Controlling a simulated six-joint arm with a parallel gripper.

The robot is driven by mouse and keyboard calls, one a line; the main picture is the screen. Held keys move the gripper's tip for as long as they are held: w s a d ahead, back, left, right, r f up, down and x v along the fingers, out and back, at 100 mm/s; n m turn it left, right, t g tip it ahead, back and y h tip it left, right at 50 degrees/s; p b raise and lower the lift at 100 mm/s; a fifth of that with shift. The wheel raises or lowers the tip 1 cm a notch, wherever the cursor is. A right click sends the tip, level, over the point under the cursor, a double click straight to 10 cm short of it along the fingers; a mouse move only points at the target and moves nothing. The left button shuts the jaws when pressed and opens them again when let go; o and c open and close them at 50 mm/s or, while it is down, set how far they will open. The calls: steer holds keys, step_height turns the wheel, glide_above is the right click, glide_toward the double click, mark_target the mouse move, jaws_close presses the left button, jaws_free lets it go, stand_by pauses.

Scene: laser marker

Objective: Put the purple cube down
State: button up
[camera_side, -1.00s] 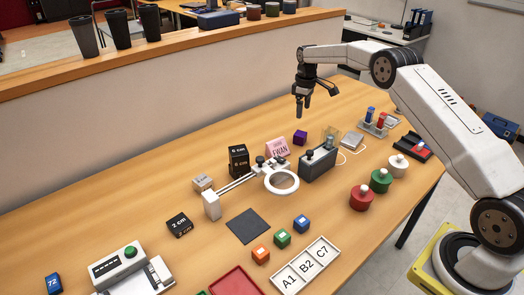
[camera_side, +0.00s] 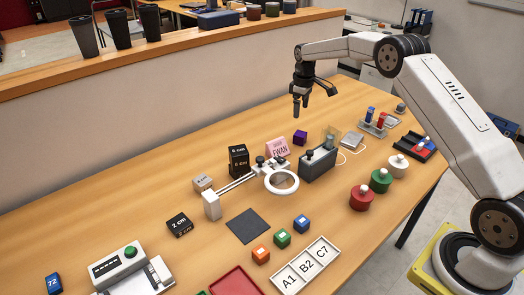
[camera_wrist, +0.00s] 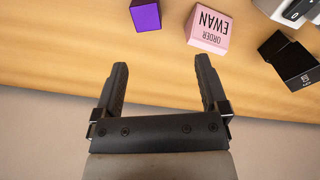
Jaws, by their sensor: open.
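The purple cube (camera_side: 300,137) rests on the wooden table, behind and right of the pink order block. In the wrist view the purple cube (camera_wrist: 146,15) is at the top edge, partly cut off, beyond the fingertips. My gripper (camera_side: 296,112) is open and empty, in the air above the rear part of the table. In the wrist view my gripper (camera_wrist: 162,65) shows two spread black fingers with only bare table and the table's edge between them. The cube is apart from both fingers.
The pink order block (camera_side: 277,148) stands left of the cube. Black boxes (camera_side: 239,158) stand further left. The table behind the cube is clear up to the wall.

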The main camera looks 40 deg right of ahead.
steer(key=s+a+m, duration=0.1)
steer(key=s+a, duration=0.5)
steer(key=s, duration=0.4)
steer(key=s+a+r+m+t, duration=0.1)
steer(key=s+a, duration=0.5)
steer(key=s, duration=0.4)
steer(key=s+a+m+t, duration=0.1)
steer(key=s+a+m, duration=0.1)
steer(key=s+a, duration=0.4)
steer(key=s, duration=0.5)
steer(key=shift+r, duration=0.15)
